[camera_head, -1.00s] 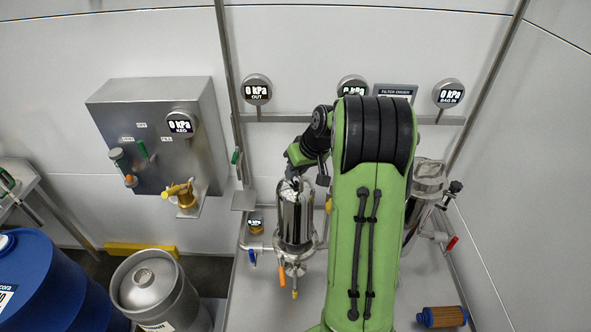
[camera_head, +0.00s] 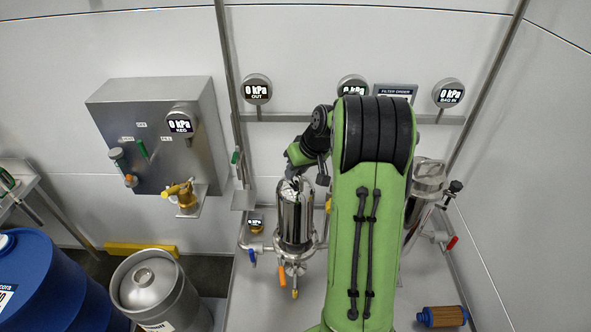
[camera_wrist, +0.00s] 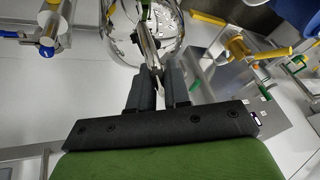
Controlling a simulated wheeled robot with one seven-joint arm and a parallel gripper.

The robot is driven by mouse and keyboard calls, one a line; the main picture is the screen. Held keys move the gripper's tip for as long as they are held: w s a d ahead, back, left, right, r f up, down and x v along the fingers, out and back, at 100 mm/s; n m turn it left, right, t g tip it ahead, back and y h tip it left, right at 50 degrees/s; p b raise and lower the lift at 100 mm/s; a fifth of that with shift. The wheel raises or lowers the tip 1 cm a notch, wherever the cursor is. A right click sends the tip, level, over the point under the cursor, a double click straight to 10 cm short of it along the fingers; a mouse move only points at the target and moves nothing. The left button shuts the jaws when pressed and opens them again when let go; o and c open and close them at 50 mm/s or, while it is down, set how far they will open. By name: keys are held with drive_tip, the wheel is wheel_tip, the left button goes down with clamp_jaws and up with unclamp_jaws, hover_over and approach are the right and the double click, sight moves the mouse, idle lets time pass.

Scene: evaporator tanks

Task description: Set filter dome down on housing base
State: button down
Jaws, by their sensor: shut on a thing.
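The filter dome (camera_head: 296,218) is a shiny steel cylinder left of my green arm in the head view. It looks upright, directly above the housing base (camera_head: 292,262), which has pipes and coloured valve handles. From this angle I cannot tell whether the dome's lower rim touches the base or hangs just above it. In the wrist view my gripper (camera_wrist: 160,88) is shut on the top of the dome; the rounded steel dome (camera_wrist: 126,22) fills the top middle. My fingers hide part of the grip.
A second filter housing (camera_head: 428,180) stands right of my arm, partly hidden. An orange filter cartridge (camera_head: 441,316) lies at the bench's front right. A steel box (camera_head: 160,135) with a yellow valve (camera_head: 184,197) is at left. A keg (camera_head: 150,285) and blue drum (camera_head: 45,285) stand lower left.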

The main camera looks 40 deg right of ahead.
sight(296, 182)
drive_tip(key=shift+f+b, duration=1.9)
drive_tip(key=shift+f, duration=0.4)
drive_tip(key=c, duration=1.1)
unclamp_jaws()
drive_tip(key=shift+o, duration=0.4)
wheel_tip(296, 182, up, 7)
drive_tip(key=p, duration=0.6)
drive_tip(key=shift+r, duration=0.1)
